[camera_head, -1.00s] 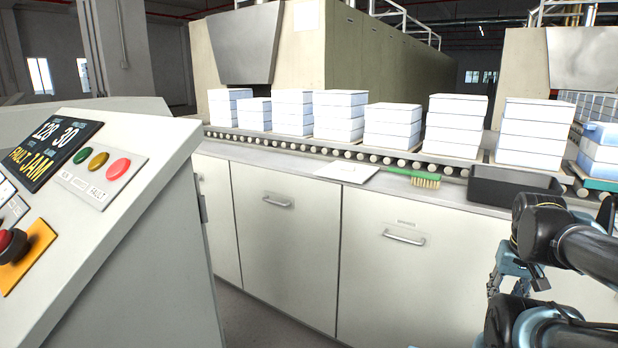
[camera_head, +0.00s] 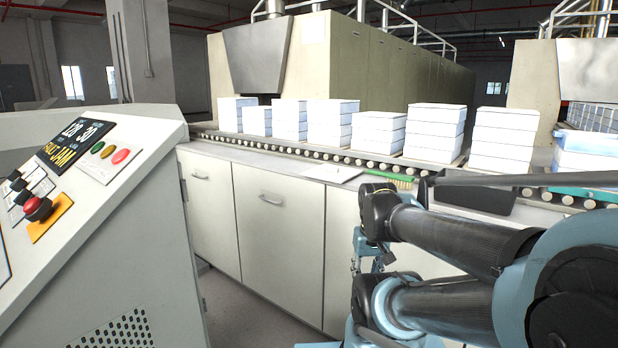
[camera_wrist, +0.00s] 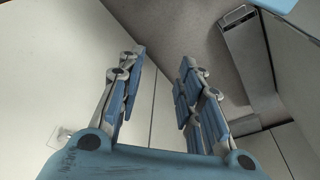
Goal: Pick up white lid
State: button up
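A flat, thin white square, which looks like the white lid (camera_head: 331,173), lies on the grey counter top in front of the roller conveyor in the head view. My gripper hangs in front of the cabinet doors, below the counter edge, and is partly hidden by my arm in the head view. In the wrist view my gripper (camera_wrist: 161,58) has its two blue fingers spread apart with nothing between them. The lid is not clearly visible in the wrist view.
A green brush (camera_head: 398,181) lies right of the lid, and a dark tray (camera_head: 478,196) stands farther right, partly behind my arm. Stacked white boxes (camera_head: 333,124) line the roller conveyor (camera_head: 300,147) behind. A control console (camera_head: 120,215) stands at left.

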aim_at(330, 173)
jog(key=z, duration=1.05)
jog(key=k, duration=0.8)
jog(key=u, duration=0.35)
jog(key=i, duration=1.2)
